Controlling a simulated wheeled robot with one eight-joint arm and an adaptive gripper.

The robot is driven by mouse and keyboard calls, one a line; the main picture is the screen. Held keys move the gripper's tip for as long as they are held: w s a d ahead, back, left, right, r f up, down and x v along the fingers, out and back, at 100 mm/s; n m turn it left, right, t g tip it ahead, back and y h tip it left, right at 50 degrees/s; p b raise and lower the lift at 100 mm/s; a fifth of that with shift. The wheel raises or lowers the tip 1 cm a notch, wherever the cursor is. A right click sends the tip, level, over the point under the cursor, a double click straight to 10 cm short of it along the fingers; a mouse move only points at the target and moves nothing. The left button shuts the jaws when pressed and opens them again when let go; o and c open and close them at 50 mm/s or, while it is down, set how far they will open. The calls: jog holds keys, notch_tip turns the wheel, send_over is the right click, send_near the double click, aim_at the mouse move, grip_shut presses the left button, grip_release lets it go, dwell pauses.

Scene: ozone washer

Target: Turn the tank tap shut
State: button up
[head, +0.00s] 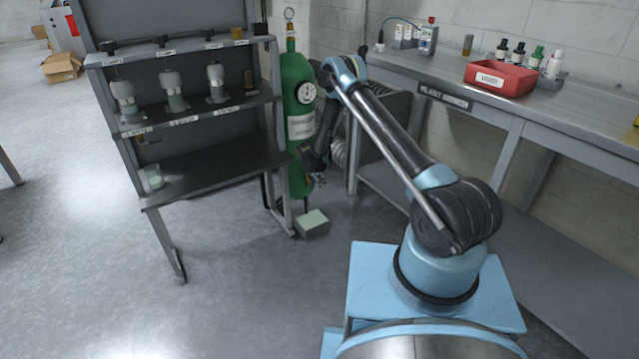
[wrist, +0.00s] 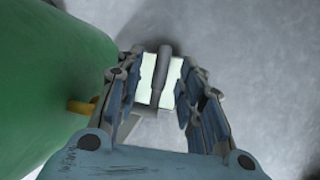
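The green tank (head: 298,75) stands upright between the shelf rack and the bench. It fills the left side of the wrist view (wrist: 45,75). A brass fitting (wrist: 82,106) sticks out of its side there, partly hidden by my left finger. A slim grey bar with a rounded end, seemingly the tap's handle (wrist: 162,70), lies between my fingers. My gripper (wrist: 157,80) is open around it, with gaps showing on both sides. In the head view my gripper (head: 318,181) is low beside the tank, small and partly hidden by my arm.
A pale green box (head: 312,223) lies on the floor by the tank, below my gripper. The shelf rack (head: 215,180) with several labelled fittings stands left of the tank. The bench (head: 560,112) with a red bin (head: 500,79) and bottles is at the right. Floor in front is clear.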

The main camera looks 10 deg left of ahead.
jog(key=v, duration=1.2)
jog(key=shift+w, duration=0.1)
